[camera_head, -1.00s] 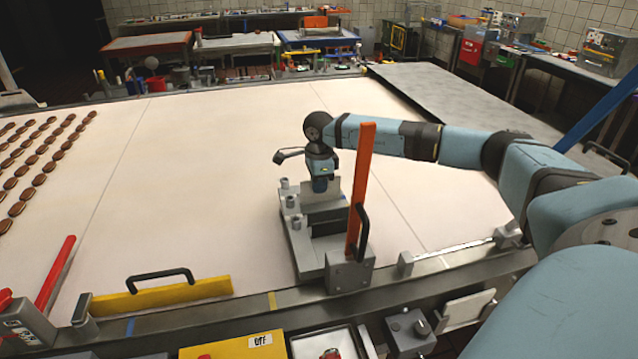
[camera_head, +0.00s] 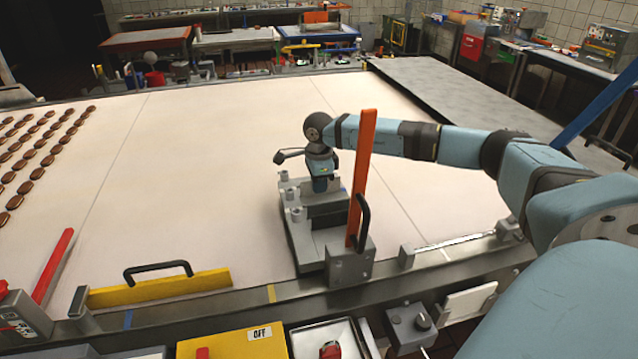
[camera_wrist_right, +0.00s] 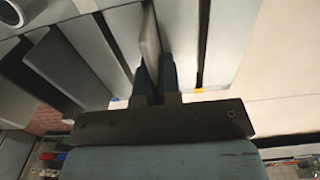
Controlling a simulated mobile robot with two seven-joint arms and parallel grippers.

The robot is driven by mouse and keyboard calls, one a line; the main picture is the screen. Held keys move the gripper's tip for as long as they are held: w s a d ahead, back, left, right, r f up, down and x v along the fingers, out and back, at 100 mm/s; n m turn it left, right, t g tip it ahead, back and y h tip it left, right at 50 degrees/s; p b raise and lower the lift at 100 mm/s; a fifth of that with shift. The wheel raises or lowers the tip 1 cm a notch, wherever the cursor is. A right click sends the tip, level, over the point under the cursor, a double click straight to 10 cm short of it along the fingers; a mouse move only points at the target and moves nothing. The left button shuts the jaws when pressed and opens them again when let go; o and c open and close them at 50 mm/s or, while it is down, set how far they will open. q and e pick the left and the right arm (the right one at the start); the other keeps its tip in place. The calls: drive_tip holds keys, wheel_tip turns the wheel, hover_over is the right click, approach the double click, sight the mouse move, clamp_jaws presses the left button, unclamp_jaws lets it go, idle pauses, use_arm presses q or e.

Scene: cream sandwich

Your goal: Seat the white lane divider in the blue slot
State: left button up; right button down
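My right gripper (camera_head: 321,188) is low over a grey block fixture with posts (camera_head: 305,225) on the pale table. In the right wrist view the dark fingers (camera_wrist_right: 155,78) are close together, with a thin pale grey plate (camera_wrist_right: 150,38) between them. I cannot tell whether this plate is the white lane divider. A white strip (camera_head: 455,243) lies along the front rail at right; its identity is also unclear. A blue mark (camera_head: 128,319) is on the front rail at left; no slot opening can be made out there. My left gripper is not in view.
An upright orange bar (camera_head: 362,180) with a black handle stands beside the fixture. A yellow bar (camera_head: 205,283) with a black handle lies at front left. A red bar (camera_head: 53,265) leans farther left. Brown biscuits (camera_head: 38,172) cover the left side. The table middle is clear.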

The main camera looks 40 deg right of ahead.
drive_tip(key=shift+f, duration=0.4)
drive_tip(key=c, duration=1.2)
unclamp_jaws()
wheel_tip(320, 180, up, 14)
drive_tip(key=shift+b, duration=0.5)
